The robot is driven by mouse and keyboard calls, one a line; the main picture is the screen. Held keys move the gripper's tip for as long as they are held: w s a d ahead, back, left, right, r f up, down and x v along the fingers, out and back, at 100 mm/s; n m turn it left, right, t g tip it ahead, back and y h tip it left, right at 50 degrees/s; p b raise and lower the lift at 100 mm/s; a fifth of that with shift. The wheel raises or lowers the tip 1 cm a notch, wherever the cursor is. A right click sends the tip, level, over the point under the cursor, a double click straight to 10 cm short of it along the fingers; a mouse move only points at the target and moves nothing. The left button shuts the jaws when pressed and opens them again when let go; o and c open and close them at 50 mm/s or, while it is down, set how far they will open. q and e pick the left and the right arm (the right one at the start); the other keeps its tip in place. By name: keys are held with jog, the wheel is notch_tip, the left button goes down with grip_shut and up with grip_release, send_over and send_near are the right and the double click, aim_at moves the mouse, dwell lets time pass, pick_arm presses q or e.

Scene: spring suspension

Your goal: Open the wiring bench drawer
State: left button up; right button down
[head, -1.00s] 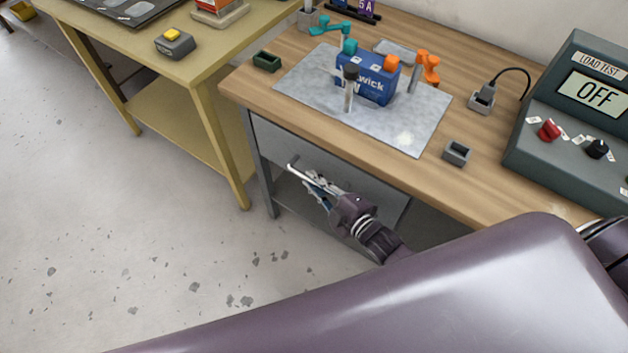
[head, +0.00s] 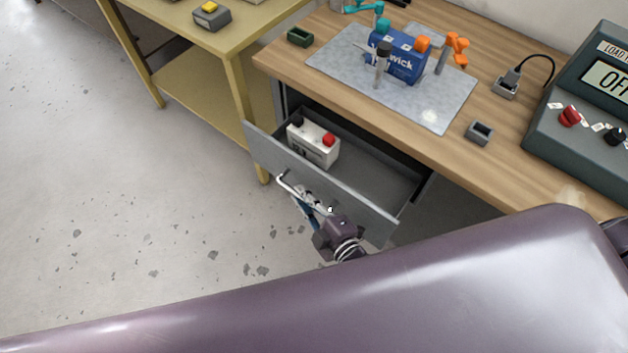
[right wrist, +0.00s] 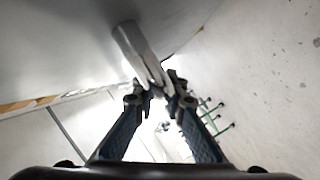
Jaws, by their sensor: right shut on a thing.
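The wiring bench drawer (head: 335,191) is a grey metal drawer under the wooden bench top, pulled partly out. Inside it stands a white battery-like box (head: 313,144) with a black and a red cap. My right gripper (head: 302,193) is at the drawer front, shut on the bar handle (head: 284,181). In the right wrist view the handle (right wrist: 138,55) runs down between the fingertips (right wrist: 157,92). My left gripper is not in view.
The bench top (head: 460,157) carries a grey mat with a blue box, an orange and a teal piece, small trays and a grey load test unit (head: 585,125). A yellow table (head: 235,45) stands at left. The floor before the drawer is clear.

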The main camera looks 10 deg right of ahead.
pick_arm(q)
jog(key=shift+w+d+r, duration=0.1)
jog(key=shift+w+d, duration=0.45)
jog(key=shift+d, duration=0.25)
pick_arm(e)
jog(key=s+a, duration=0.1)
jog(key=a, duration=0.1)
jog(key=s+a, duration=0.1)
jog(key=s, duration=0.1)
jog(key=shift+a, duration=0.35)
jog(key=c, duration=2)
grip_release()
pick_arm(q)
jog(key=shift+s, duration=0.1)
pick_arm(e)
jog(key=shift+o, duration=0.2)
jog(key=v, duration=1.2)
jog(key=shift+w, duration=0.1)
